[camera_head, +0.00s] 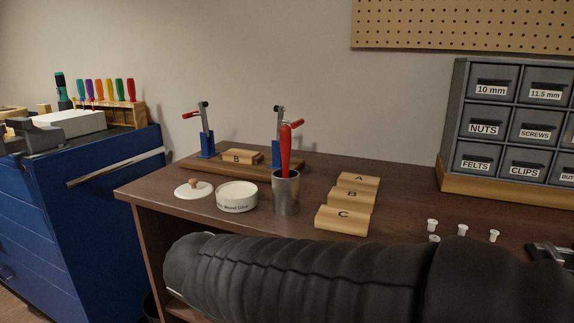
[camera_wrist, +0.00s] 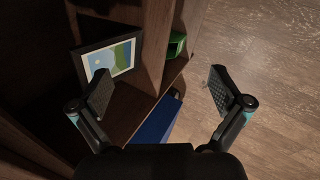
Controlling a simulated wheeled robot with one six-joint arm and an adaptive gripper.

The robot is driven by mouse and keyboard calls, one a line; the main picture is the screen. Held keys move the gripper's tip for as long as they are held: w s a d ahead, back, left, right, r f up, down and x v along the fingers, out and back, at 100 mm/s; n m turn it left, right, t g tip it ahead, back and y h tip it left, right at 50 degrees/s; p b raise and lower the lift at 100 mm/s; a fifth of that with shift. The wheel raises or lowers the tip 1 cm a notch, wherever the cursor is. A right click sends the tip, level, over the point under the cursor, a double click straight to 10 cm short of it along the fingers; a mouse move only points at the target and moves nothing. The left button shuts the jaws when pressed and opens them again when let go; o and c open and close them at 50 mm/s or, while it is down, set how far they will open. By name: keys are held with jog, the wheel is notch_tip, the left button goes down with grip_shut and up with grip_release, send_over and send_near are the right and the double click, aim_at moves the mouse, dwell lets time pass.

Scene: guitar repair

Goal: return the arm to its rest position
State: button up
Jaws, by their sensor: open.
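My arm (camera_head: 320,278), in its black ribbed sleeve, lies across the lower part of the head view, in front of the workbench (camera_head: 150,190). My gripper is out of sight in the head view. In the wrist view my gripper (camera_wrist: 161,95) is open, its two dark pads wide apart with nothing between them. Beyond it are a shelf inside dark wooden furniture and the wooden floor (camera_wrist: 265,90).
On the bench stand a cup (camera_head: 286,193) with a red-handled tool, a white tub (camera_head: 237,197), blocks A, B, C (camera_head: 342,219), clamps and a drawer cabinet (camera_head: 490,120). A blue cabinet (camera_head: 80,200) stands left. A framed picture (camera_wrist: 108,59) leans in the shelf.

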jog(key=s+d+m, duration=0.4)
jog(key=d+m, duration=0.3)
jog(key=d, duration=0.4)
jog(key=s+d+m+y, duration=0.1)
jog(key=s+d+m, duration=0.4)
jog(key=d+m, duration=0.3)
jog(key=d, duration=0.4)
jog(key=shift+s+f+m, duration=0.25)
jog(key=shift+m, duration=0.05)
